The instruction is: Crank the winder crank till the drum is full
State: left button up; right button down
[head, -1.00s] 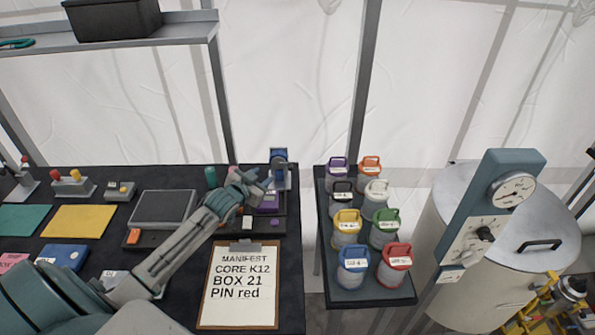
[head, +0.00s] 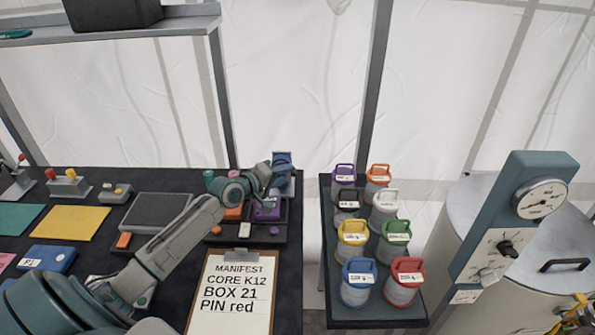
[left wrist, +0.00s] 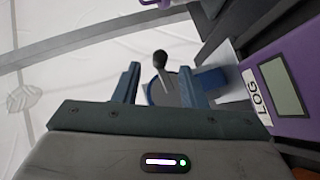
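The blue winder (head: 283,162) stands at the back right corner of the dark bench, partly behind my left gripper (head: 268,174). In the left wrist view the winder's blue drum side (left wrist: 154,96) lies beyond the fingers. Its crank (left wrist: 161,62), with a dark knob, points up between the two fingertips of the left gripper (left wrist: 162,85). The fingers are apart, with white gaps beside the crank, so they are not closed on it. How full the drum is cannot be seen. My right gripper is not in view.
A purple box (head: 268,209) labelled LOG sits close beside the winder; its side (left wrist: 285,90) fills the wrist view's right. A manifest clipboard (head: 232,290) lies in front. Several coloured canisters (head: 352,233) stand on a separate rack to the right. White tent wall is behind.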

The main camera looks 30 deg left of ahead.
pick_arm(q)
jog(key=x, duration=0.6)
jog(key=shift+w+d+p, duration=0.1)
jog(key=shift+w+p, duration=0.1)
jog(key=shift+p, duration=0.15)
jog(key=shift+f, duration=0.1)
grip_shut()
